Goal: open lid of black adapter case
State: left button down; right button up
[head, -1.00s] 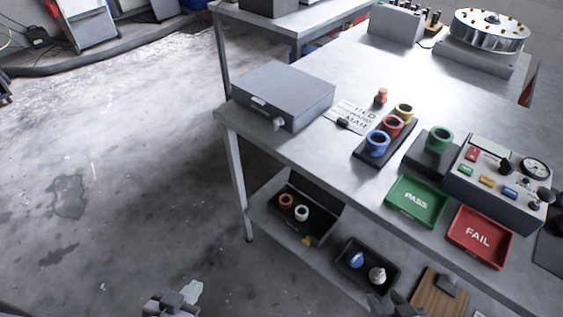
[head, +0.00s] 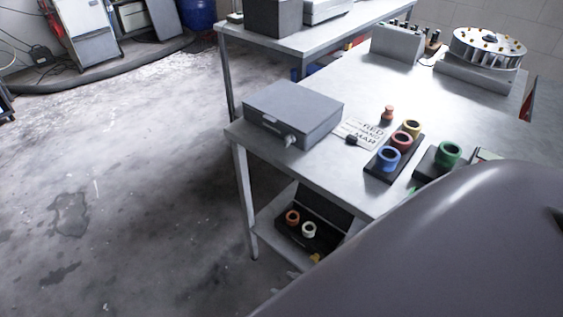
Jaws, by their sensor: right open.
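A closed, flat grey case (head: 293,112) sits on the near left corner of the steel workbench, with a small latch or knob on its front side. On the lower shelf, a black case (head: 292,238) holds an orange ring (head: 292,217) and a white ring (head: 309,230); a dark panel stands up behind them like a raised lid. I cannot tell for certain which is the adapter case. My right arm fills the lower right. My left gripper is out of view.
The workbench (head: 335,181) carries a lettered card (head: 360,133), a red peg (head: 387,114), a rack with blue, red and yellow rings (head: 383,172), and a green ring (head: 449,153). Open floor (head: 150,190) lies left. My arm hides the bench's right side.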

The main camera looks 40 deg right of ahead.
aim_at(325, 201)
jog(key=i+j+u, duration=0.15)
jog(key=u, duration=0.3)
jog(key=i+u, duration=0.25)
jog(key=u, duration=0.15)
jog(key=i+z, duration=0.2)
jog(key=i, duration=0.4)
jog(key=i+j+z, duration=0.15)
jog(key=i, duration=0.4)
jog(key=i+j+z, duration=0.1)
jog(key=i+z, duration=0.35)
jog(key=i, duration=0.7)
jog(key=i+z, duration=0.9)
jog(key=i+l+z, duration=0.1)
jog(key=i+z, duration=0.7)
jog(key=z, duration=0.15)
jog(key=i+z, duration=0.45)
jog(key=i+j+z, duration=0.15)
jog(key=z, duration=2.95)
jog(key=i+j, duration=0.05)
jog(key=j, duration=0.05)
